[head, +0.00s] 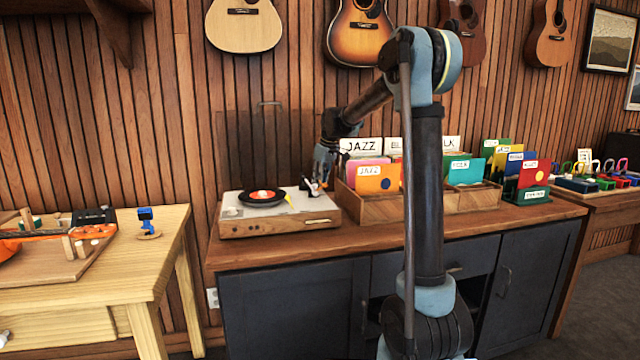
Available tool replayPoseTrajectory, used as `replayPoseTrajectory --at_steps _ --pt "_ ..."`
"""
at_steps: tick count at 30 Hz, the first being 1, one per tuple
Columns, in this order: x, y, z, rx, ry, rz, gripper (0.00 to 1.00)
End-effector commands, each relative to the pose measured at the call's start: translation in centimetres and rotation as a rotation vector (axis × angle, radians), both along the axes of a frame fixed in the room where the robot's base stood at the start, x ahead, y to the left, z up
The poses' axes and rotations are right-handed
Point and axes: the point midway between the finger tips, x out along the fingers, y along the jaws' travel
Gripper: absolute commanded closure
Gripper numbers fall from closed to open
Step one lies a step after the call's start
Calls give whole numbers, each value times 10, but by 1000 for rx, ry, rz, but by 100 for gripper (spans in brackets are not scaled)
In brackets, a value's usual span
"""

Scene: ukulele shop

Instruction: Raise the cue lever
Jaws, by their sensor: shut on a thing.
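The turntable (315,207) sits on the left part of the wooden counter, with a light top and a wooden base. A black record with an orange label (263,194) lies on its platter. A small yellow piece (287,198) shows just right of the record. My gripper (315,186) reaches down to the turntable's back right corner and is shut on a small part there, which looks like the cue lever. The fingers mostly hide the lever, so its angle cannot be told.
A clear raised panel (262,135) stands behind the turntable. A wooden record crate (376,207) with divider cards stands close to its right. A workbench (150,255) with tools and parts is at left. Guitars hang on the wall above. The counter's front strip (300,243) is clear.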

Motion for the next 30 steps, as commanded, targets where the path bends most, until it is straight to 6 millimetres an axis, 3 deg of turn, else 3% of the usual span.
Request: replayPoseTrajectory --at_steps 9,20,21,30 --pt "8 1 1 -38 129 -2 100" --pt "8 1 1 -43 141 -3 100" --pt "8 1 1 -43 141 -3 80" --pt "7 1 1 -42 142 -2 78"
